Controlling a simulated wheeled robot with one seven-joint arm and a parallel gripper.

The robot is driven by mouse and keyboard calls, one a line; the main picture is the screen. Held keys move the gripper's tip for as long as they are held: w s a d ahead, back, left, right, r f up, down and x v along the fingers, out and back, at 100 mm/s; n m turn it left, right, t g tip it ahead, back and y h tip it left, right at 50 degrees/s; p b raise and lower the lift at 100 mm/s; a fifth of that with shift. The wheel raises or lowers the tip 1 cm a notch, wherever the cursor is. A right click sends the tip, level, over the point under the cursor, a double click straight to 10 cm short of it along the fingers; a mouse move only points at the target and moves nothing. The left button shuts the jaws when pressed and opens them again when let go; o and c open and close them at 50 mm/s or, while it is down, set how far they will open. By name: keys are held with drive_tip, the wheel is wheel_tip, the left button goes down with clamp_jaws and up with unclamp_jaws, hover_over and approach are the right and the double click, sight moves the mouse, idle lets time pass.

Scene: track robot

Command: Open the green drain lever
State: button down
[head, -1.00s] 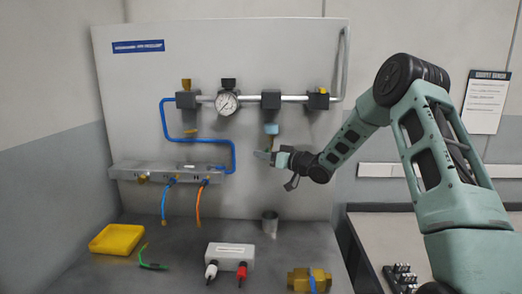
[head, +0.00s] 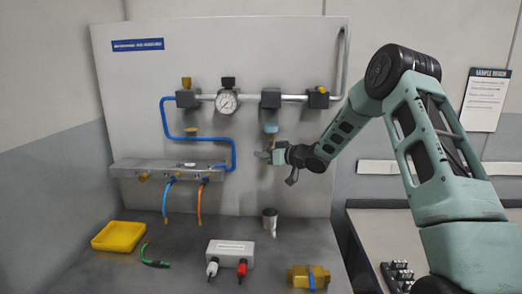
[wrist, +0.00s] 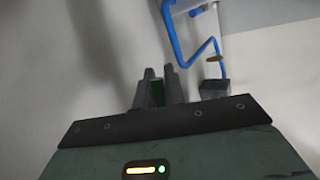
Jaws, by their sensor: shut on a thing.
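My gripper (head: 264,155) is in front of the panel, just below the pale blue bowl (head: 270,128) that hangs under a black block on the pipe. In the wrist view, my fingers (wrist: 158,92) are close together on a narrow dark green piece, the drain lever (wrist: 157,89). In the head view, my gripper mostly hides the lever, so its angle cannot be read. A grey metal cup (head: 269,216) stands on the bench below the bowl. A pale streak shows at the cup's front right; I cannot tell what it is.
A pressure gauge (head: 227,102) and black blocks sit along the pipe (head: 248,98). A blue tube (head: 198,139) runs down to the manifold (head: 130,170) at left. A yellow tray (head: 119,236), a white box (head: 231,252) and a brass valve (head: 310,277) lie on the bench.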

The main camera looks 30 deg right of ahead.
drive_tip(key=shift+s+d+f+g+h, duration=0.1)
drive_tip(key=shift+d+g+h, duration=0.05)
drive_tip(key=shift+g+h, duration=0.15)
drive_tip(key=c, duration=1.5)
unclamp_jaws()
drive_tip(key=b+v, duration=0.4)
drive_tip(key=v, duration=1.3)
drive_tip(key=shift+s+d, duration=0.15)
